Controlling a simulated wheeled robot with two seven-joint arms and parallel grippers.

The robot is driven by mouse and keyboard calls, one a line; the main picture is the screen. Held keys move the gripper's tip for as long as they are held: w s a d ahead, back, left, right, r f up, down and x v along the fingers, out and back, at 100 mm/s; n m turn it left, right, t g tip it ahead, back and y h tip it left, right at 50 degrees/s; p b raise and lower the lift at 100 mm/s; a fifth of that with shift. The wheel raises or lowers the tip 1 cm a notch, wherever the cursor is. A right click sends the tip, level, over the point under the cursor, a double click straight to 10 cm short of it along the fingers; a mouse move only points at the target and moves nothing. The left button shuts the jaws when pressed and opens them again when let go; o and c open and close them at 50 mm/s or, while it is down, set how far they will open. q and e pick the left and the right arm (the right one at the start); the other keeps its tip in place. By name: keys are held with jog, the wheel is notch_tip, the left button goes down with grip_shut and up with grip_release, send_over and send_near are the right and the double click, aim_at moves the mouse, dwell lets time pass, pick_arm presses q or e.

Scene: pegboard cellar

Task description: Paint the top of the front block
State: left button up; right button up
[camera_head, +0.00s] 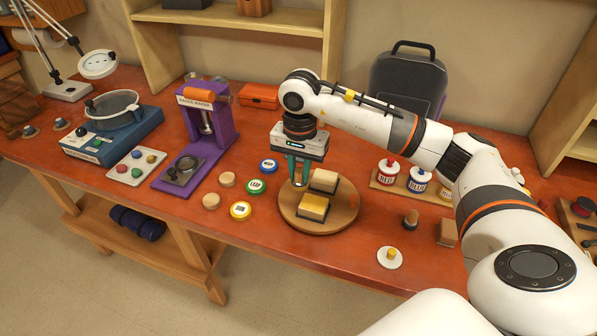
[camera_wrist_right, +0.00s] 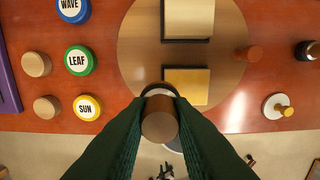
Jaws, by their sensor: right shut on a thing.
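The front block (camera_head: 313,208) sits on the round wooden turntable (camera_head: 333,223), and its top looks yellow. It also shows in the right wrist view (camera_wrist_right: 188,85), with a golden-yellow top. The back block (camera_head: 324,180), cream on top, stands behind it. My right gripper (camera_head: 298,182) is over the left part of the turntable, beside the blocks. In the right wrist view its green fingers are shut on a brown round-topped handle (camera_wrist_right: 159,120). The lower part of the held thing is mostly hidden. My left gripper is not in view.
Blue, green and yellow labelled discs and two wooden knobs (camera_head: 227,179) lie left of the turntable. A white dish (camera_head: 389,258) with a yellow-topped piece is at front right. Paint jars (camera_head: 388,172) stand behind. A purple press (camera_head: 205,120) is at left.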

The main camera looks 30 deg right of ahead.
jog(key=shift+w+a+r+p, duration=0.15)
jog(key=shift+r+p, duration=0.25)
jog(key=shift+r, duration=0.5)
jog(key=shift+r+p, duration=0.3)
jog(key=shift+r, duration=0.4)
